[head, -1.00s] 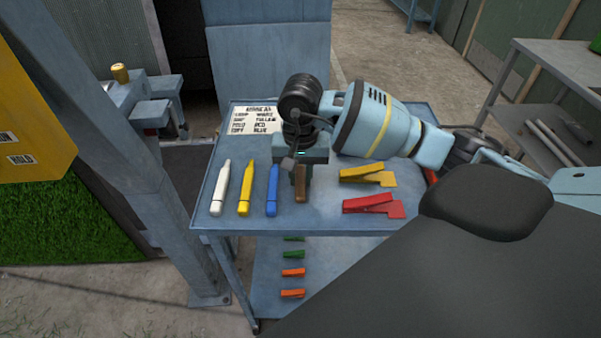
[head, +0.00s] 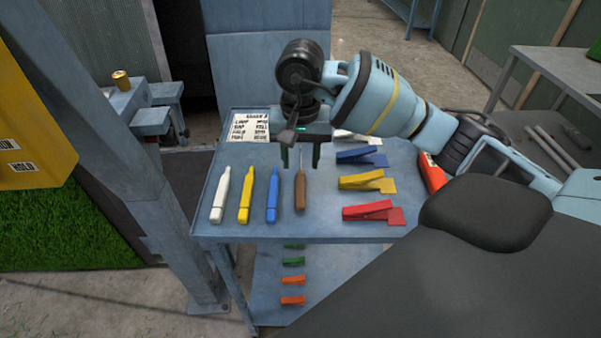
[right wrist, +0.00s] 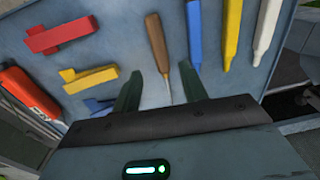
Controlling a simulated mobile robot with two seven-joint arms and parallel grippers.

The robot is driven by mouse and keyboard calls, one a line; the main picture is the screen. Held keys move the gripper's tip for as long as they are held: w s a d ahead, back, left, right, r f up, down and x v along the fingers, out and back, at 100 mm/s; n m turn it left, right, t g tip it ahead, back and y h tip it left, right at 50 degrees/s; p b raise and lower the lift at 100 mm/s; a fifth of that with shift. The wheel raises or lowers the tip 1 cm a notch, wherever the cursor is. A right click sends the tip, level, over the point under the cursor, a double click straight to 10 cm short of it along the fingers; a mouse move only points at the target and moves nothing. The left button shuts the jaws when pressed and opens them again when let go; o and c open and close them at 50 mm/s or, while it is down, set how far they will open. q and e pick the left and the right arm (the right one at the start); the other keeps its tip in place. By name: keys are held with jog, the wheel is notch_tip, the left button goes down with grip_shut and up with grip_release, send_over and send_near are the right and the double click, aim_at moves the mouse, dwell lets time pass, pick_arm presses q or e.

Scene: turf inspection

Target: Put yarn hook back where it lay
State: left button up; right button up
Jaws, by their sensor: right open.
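The yarn hook, with a brown handle and thin metal shank (head: 300,188), lies on the blue-grey table (head: 330,225), just right of the blue marker. It also shows in the right wrist view (right wrist: 157,46), its shank pointing between the fingers. My right gripper (head: 301,163) is open and empty above the shank end of the hook, with one finger on each side. Its fingers show again in the right wrist view (right wrist: 160,88), apart from the handle. My left gripper is not in view.
White (head: 221,195), yellow (head: 246,195) and blue (head: 273,195) markers lie left of the hook. Red (head: 368,211), yellow (head: 362,181) and blue (head: 358,156) clips lie right. A printed card (head: 250,126) is at the back left. An orange-red object (head: 432,173) is at the right edge.

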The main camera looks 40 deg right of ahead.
jog(key=shift+r, duration=2.4)
jog(key=shift+a+f, duration=0.1)
